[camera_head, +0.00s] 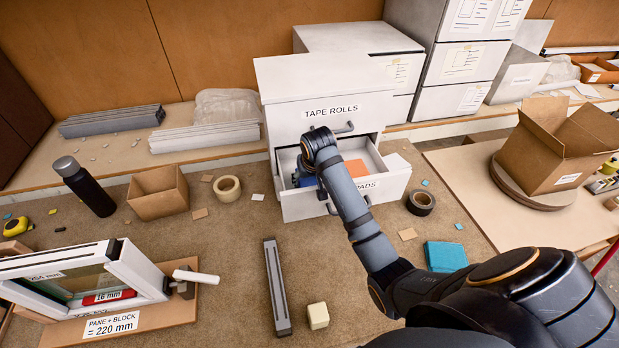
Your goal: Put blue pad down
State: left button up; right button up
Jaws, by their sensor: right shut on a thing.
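My right arm reaches from the lower right to the open lower drawer (391,184), whose label ends in "PADS". My right gripper (303,176) is at the drawer's left part, mostly hidden behind my wrist. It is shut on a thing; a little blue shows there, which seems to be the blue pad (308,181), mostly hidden. I cannot tell whether the pad touches the drawer floor. An orange pad (356,168) lies in the drawer to the right of my wrist. A teal-blue block (445,256) lies on the bench beside my forearm. My left gripper is not in view.
The drawer cabinet (305,90) has a shut upper drawer labelled "TAPE ROLLS". A cardboard box (158,195), bottle (85,187), tape rolls (227,188) (420,202), a grey bar (277,287), a cream block (318,315) and a framed pane (85,280) stand around. Bare bench shows left of the bar.

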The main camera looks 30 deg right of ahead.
aim_at(313, 179)
jog(key=o, duration=1)
jog(key=b+v, duration=0.2)
jog(key=v, duration=0.1)
jog(key=d+b+v, duration=0.1)
jog(key=b+v, duration=0.1)
jog(key=shift+s, duration=0.2)
jog(key=p+v, duration=0.1)
jog(key=v, duration=0.1)
jog(key=p+v, duration=0.2)
jog(key=shift+w+r, duration=0.1)
jog(key=shift+r, duration=0.3)
jog(key=shift+s+a+r+p, duration=0.15)
jog(key=shift+s+r+p, duration=0.25)
jog(key=shift+p, duration=0.15)
jog(key=shift+w+f, duration=0.15)
